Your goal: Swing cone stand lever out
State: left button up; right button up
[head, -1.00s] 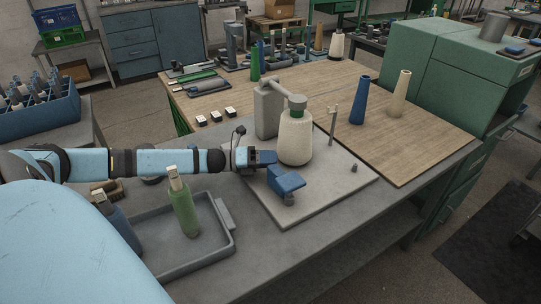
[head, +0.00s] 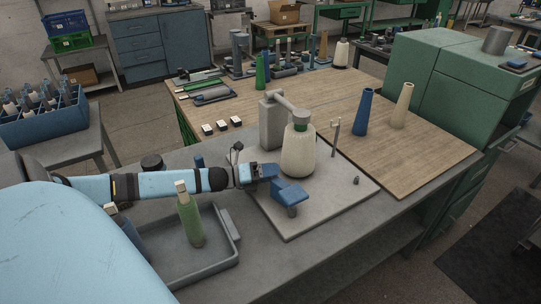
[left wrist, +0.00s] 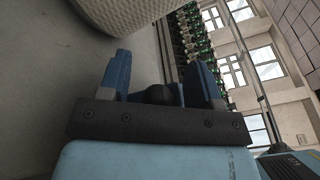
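The cone winder stands on a grey plate (head: 290,226), with a grey post (head: 271,125) and an arm reaching over a cream yarn cone (head: 298,152). A blue block (head: 290,191) with a grey foot sits in front of the cone. My left gripper (head: 268,172) is left of the cone, its blue fingers close to this block; touching or not, I cannot tell. In the left wrist view the fingers (left wrist: 160,80) stand apart, with a dark rounded knob (left wrist: 160,94) between them. The cone (left wrist: 118,14) shows above them. I cannot clearly make out the lever. My right gripper is not in view.
A grey tray (head: 165,272) with a green bottle-shaped bobbin (head: 190,216) lies below my left arm. A wooden board (head: 330,95) behind carries a blue cone (head: 363,112) and a beige cone (head: 402,106). A thin forked post (head: 335,136) stands right of the yarn cone.

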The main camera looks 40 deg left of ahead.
pick_arm(q)
jog(key=shift+s+a, duration=0.1)
jog(key=shift+s, duration=0.05)
jog(key=p+v, duration=0.1)
jog(key=v, duration=1.2)
jog(key=shift+s+a+r+p, duration=0.1)
jog(key=shift+s+a+p, duration=0.05)
jog(key=shift+s+p, duration=0.15)
jog(key=shift+w, duration=0.1)
jog(key=shift+c, duration=0.2)
